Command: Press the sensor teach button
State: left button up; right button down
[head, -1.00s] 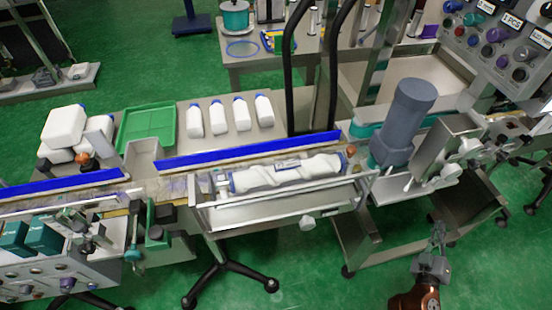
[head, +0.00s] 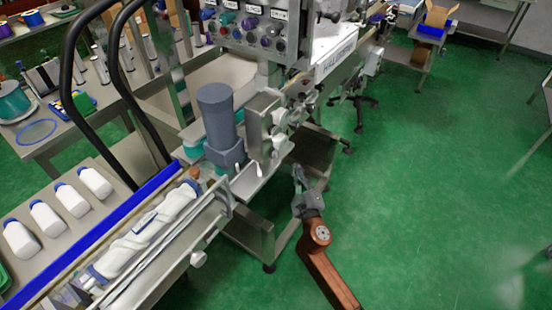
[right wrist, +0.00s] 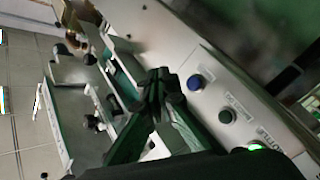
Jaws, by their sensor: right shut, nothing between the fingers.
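My right gripper (head: 298,178) hangs over the green floor at the right side of the conveyor machine's frame, its arm coming from the bottom. It is shut and empty. In the right wrist view its dark fingers (right wrist: 160,82) are together beside a grey panel (right wrist: 212,68). The panel carries a blue button (right wrist: 196,82), a dark button (right wrist: 227,115) and a green lit button (right wrist: 255,148). Their labels are too blurred to read, so I cannot tell which is the sensor teach button. The fingertips look apart from the buttons. My left gripper is out of view.
A large control panel (head: 250,28) with several knobs stands at the top. A grey cylinder (head: 218,125) stands on the machine. The floor at right (head: 430,180) is clear.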

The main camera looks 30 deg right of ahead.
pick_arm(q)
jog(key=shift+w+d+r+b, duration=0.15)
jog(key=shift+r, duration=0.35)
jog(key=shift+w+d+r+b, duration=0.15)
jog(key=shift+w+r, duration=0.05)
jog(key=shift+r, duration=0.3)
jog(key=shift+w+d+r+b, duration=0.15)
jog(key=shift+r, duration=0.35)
pick_arm(e)
jog(key=shift+w+a, duration=0.35)
jog(key=shift+w, duration=0.45)
jog(key=shift+w+a, duration=0.3)
jog(key=shift+w, duration=0.55)
jog(key=shift+w+a, duration=0.35)
jog(key=shift+w, duration=0.45)
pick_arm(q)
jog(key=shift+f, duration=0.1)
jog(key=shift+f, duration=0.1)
pick_arm(e)
jog(key=shift+w+a, duration=0.15)
jog(key=shift+w, duration=0.25)
